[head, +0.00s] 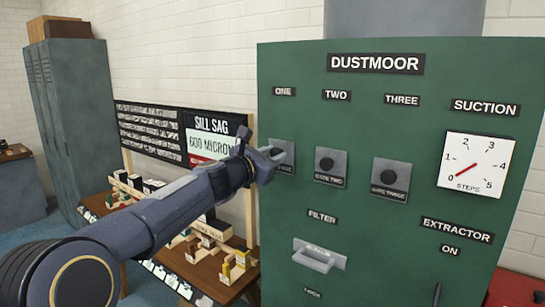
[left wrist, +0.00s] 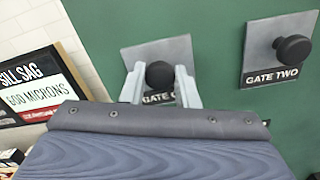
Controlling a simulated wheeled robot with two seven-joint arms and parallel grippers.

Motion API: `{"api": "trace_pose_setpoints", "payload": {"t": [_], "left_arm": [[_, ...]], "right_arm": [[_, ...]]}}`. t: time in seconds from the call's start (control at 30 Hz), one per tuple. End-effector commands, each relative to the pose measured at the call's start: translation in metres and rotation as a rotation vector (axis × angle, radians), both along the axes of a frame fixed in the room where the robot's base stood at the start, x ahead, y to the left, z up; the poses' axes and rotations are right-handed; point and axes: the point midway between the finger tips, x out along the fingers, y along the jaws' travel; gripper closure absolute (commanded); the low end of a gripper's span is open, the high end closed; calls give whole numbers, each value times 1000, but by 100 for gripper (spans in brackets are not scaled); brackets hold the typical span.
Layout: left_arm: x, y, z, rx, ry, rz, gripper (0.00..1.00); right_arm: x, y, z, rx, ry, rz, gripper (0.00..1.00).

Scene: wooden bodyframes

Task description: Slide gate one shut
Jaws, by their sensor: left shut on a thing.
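The gate one plate (head: 286,163) sits under the label ONE on the green DUSTMOOR cabinet (head: 390,240). My left gripper (head: 275,153) is at this plate and hides most of it in the head view. In the left wrist view, the fingers of my left gripper (left wrist: 160,82) are shut on the round black knob (left wrist: 160,75) of gate one. The plate (left wrist: 140,56) shows behind the knob, its lettering partly covered. My right gripper is in neither view.
The gate two plate (head: 331,166) and gate three plate (head: 390,180) sit to the right, each with a black knob. The suction dial (head: 476,165) points near 0. A filter handle (head: 319,256) sticks out below. A wooden table (head: 215,278) with small blocks stands left.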

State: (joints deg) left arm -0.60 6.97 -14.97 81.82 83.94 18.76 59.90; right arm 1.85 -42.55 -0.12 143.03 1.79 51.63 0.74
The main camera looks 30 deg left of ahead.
Motion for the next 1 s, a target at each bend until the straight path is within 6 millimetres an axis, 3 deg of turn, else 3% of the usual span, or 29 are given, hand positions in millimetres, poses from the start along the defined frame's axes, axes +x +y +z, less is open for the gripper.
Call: {"api": "trace_pose_setpoints", "payload": {"t": [0.07, 0.1, 0.23, 0.57, 1.0], "left_arm": [[1, -1, -7, 1, 13, -1, 100], [1, -1, -8, 1, 14, -1, 69], [1, 0, -7, 1, 13, -1, 52], [-2, 0, -4, 1, 7, 0, 50], [-68, 6, -5, 1, 9, 2, 50]], "right_arm": [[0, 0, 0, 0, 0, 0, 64], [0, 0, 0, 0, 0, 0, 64], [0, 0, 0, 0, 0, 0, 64], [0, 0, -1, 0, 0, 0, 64], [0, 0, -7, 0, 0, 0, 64]]}}
